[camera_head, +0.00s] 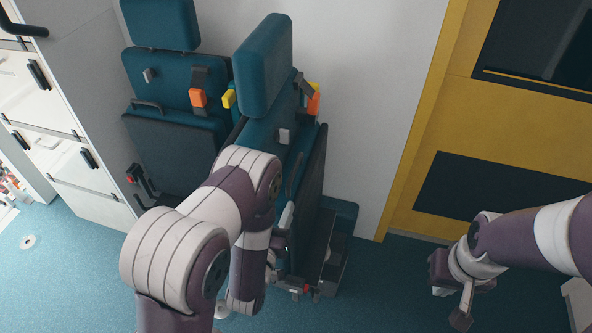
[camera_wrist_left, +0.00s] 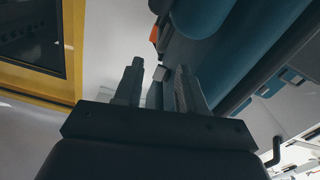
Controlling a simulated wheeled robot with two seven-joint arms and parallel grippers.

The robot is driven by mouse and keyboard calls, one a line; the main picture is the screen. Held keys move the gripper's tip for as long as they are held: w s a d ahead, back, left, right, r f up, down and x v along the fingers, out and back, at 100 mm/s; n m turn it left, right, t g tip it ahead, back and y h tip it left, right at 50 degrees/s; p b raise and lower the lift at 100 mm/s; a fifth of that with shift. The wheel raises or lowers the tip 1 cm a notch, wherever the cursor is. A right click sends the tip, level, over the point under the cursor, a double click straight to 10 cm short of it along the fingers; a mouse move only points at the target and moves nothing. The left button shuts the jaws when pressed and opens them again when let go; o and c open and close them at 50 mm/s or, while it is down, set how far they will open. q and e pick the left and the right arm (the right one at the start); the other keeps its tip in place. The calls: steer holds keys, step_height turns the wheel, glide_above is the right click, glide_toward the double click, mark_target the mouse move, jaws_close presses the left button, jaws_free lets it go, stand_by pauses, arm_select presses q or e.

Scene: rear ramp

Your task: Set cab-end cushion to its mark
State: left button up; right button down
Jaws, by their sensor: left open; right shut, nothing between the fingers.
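Two teal folding seats stand against the wall in the head view. The nearer right seat has a dark cushion (camera_head: 312,185) folded up, seen nearly edge-on; the left seat's dark cushion (camera_head: 165,145) is also folded up. I cannot tell which is the cab-end one, and I make out no mark. My left gripper (camera_wrist_left: 158,78) is open, its fingers pointing up toward the teal seat parts in the wrist view; nothing shows gripped. In the head view my left arm hides much of the right seat's lower front. My right gripper (camera_head: 462,312) is shut and empty, low at the right.
White drawer units (camera_head: 75,165) stand at the left. A yellow door (camera_head: 465,120) with dark panels is at the right. Orange buckles (camera_head: 198,97) hang on the seats.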

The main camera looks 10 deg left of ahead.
mark_target(290, 181)
arm_select(q)
steer(key=w+p, duration=0.1)
steer(key=w, duration=1)
steer(key=shift+w+d, duration=0.15)
steer(key=shift+w, duration=0.25)
jaws_close()
